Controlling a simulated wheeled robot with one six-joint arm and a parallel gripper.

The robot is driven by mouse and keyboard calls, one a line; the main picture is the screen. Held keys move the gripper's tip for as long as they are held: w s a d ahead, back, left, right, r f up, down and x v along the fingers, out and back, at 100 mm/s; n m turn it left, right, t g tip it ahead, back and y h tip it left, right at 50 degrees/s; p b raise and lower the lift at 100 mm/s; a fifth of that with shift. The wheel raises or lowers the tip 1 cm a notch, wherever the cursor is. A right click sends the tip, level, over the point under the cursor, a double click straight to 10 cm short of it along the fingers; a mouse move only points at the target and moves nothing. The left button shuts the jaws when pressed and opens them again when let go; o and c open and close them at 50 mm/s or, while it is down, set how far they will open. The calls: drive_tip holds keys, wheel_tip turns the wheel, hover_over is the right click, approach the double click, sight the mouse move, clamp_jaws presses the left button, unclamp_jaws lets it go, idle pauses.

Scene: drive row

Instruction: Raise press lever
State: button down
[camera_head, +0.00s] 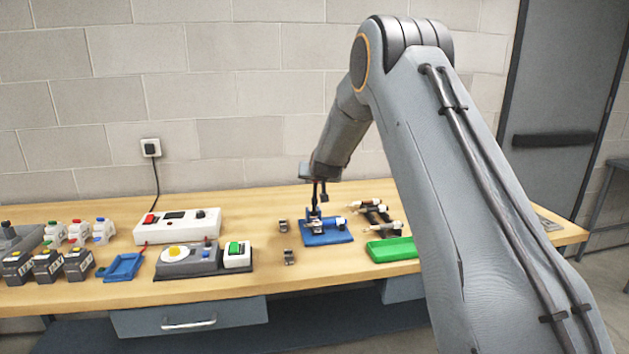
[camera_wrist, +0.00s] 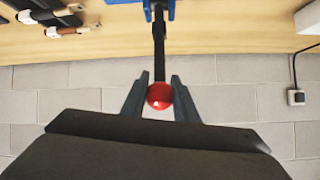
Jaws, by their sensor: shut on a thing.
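The press (camera_head: 328,238) stands on a blue base on the wooden bench, in the middle of the head view. In the wrist view its lever (camera_wrist: 159,45) is a dark bar ending in a red ball knob (camera_wrist: 160,96). My gripper (camera_wrist: 160,92) is shut on the red knob, one finger on each side of it. In the head view my gripper (camera_head: 318,186) is above the press, and the knob cannot be made out there. Part of the blue press base shows at the top edge of the wrist view.
A green tray (camera_head: 393,248) and several dark tools with white ends (camera_head: 372,213) lie right of the press. Small metal parts (camera_head: 289,257) lie to its left.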

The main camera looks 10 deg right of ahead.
drive_tip(key=shift+s+a+f, duration=0.1)
drive_tip(key=shift+s+f, duration=0.05)
drive_tip(key=shift+f, duration=0.2)
idle(0.5)
drive_tip(key=c, duration=1.4)
unclamp_jaws()
drive_tip(key=shift+r, duration=0.1)
drive_tip(key=shift+r, duration=0.1)
drive_tip(key=shift+r, duration=0.1)
drive_tip(key=shift+b+v, duration=0.9)
drive_tip(key=shift+v, duration=2.8)
